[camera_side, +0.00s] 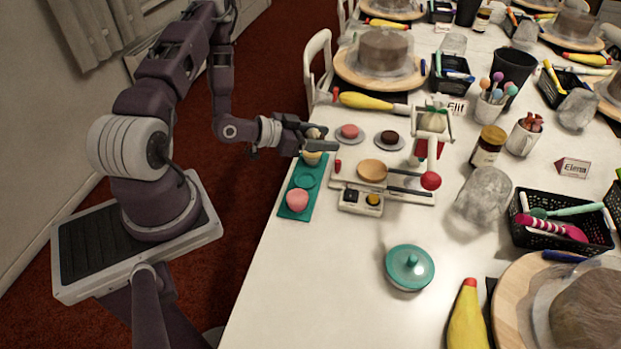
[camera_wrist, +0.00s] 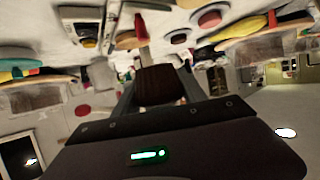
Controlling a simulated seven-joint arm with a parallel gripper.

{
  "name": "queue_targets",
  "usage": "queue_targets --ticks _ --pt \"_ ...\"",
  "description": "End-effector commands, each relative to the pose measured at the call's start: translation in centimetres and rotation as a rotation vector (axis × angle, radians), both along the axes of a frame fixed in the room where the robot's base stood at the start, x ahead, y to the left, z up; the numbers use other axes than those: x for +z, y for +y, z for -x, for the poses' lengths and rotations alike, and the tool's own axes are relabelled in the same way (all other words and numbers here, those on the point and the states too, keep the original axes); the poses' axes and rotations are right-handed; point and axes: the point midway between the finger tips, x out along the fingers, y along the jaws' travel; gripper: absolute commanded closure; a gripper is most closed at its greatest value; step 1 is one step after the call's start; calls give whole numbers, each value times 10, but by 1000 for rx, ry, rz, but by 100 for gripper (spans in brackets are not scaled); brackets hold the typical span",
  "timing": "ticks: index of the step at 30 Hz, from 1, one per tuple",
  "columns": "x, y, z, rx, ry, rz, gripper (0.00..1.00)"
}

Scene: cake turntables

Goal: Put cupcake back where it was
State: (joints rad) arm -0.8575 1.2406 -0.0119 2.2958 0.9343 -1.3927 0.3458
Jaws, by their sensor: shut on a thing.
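My gripper (camera_side: 322,139) is shut on a cupcake (camera_side: 312,157) over the far end of a teal tray (camera_side: 285,212). In the side view its pale top and yellowish lower part show around the fingers. In the wrist view, my gripper (camera_wrist: 160,88) has a dark brown ribbed cup (camera_wrist: 158,84) between its fingers. I cannot tell whether the cupcake touches the tray. A pink-topped cupcake (camera_side: 297,200) sits at the tray's near end. A round spot (camera_side: 303,181) in the tray's middle is empty.
Small plates with a pink cake (camera_side: 349,132) and a dark cake (camera_side: 389,138) lie behind. A stand holding a tan round piece (camera_side: 372,170) and a small scale (camera_side: 360,202) are right of the tray. A teal lidded dish (camera_side: 410,267) is nearer. The front left table is clear.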

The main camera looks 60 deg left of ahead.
Motion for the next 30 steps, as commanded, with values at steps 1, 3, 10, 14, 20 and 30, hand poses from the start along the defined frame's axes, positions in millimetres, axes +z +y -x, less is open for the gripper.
queue_targets --ticks 1,3,10,14,20,30 --pt "-3 -2 9 -4 3 2 98" --pt "-12 -4 15 -12 2 2 98" --pt "-59 -5 17 -17 2 -2 98" --pt "-86 -5 17 -17 1 -3 98" --pt "-103 -4 16 -16 0 -3 98" --pt "-107 -4 16 -15 1 -4 98"
